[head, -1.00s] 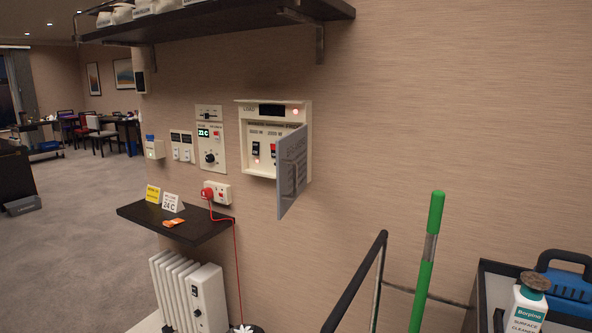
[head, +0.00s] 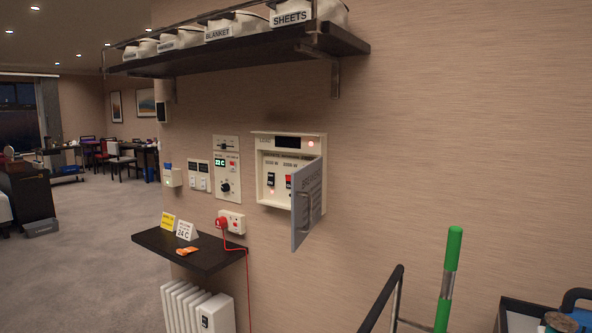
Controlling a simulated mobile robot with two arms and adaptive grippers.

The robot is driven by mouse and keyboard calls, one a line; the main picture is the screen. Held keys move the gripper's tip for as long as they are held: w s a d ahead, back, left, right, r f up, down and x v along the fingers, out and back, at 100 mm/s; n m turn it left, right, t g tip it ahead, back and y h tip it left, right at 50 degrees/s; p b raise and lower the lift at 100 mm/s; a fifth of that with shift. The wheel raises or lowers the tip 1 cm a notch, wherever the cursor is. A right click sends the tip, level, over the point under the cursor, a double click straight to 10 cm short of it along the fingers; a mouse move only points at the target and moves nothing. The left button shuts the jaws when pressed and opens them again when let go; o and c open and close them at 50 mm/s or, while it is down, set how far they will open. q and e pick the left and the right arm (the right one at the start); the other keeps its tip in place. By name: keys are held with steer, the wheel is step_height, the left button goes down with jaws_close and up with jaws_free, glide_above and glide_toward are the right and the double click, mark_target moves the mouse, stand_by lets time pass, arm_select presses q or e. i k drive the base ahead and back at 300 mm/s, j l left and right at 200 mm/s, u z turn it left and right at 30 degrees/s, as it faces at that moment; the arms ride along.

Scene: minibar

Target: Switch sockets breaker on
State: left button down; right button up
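The breaker box (head: 262,165) is a white panel on the wall, with a dark display and a lit red lamp at its top. Its grey door (head: 307,207) stands open, swung out to the right. Neither of my grippers shows in the head view.
A dark shelf (head: 200,258) with small cards juts out below left of the box, above a white radiator (head: 190,305). A red plug (head: 222,223) with a cord sits in the wall outlet. An upper shelf (head: 255,50) holds labelled bags. A green pole (head: 449,265) stands at lower right.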

mark_target(271, 175)
steer(key=i+j+z, duration=0.15)
steer(key=j, duration=0.5)
steer(key=i+j+z, duration=0.15)
steer(key=j, duration=0.5)
steer(key=i+j+z, duration=0.3)
steer(key=i+j, duration=0.15)
steer(key=i+j+z, duration=0.25)
steer(key=i+j, duration=0.15)
steer(key=j, duration=0.15)
steer(key=i+j+z, duration=0.1)
steer(key=i, duration=0.3)
steer(key=j, duration=0.1)
